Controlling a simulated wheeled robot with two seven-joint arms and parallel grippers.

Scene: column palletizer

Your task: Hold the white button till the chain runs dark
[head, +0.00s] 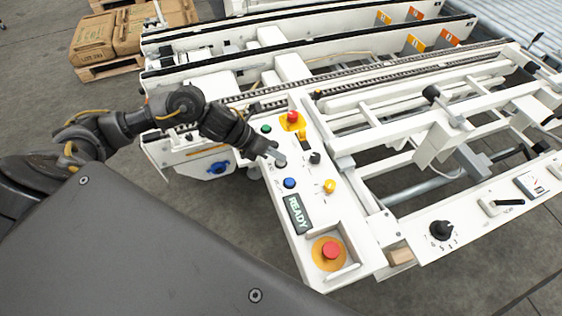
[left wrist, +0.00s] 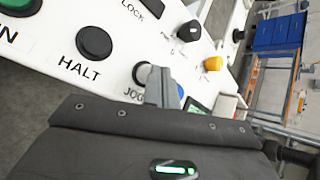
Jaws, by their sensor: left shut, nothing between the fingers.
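A control panel (head: 305,210) carries a row of buttons. The button beside the letters JOG (left wrist: 139,73) has a dark rim; its cap is largely hidden behind my fingers, so I cannot confirm that it is white. In the head view it is a greyish round button (head: 280,162). My left gripper (head: 275,153) is shut and empty, its tips at this button; it also shows in the left wrist view (left wrist: 160,88). I cannot tell whether the tips touch or press it. A chain (head: 365,85) runs along the conveyor rail. My right gripper is out of view.
Close by are a green button (head: 266,129), the black HALT button (left wrist: 94,42), a blue button (head: 289,183), a black selector (head: 315,158) and a yellow knob (head: 330,186). The display (head: 298,214) reads READY. A red emergency stop (head: 331,250) sits at the panel's near end.

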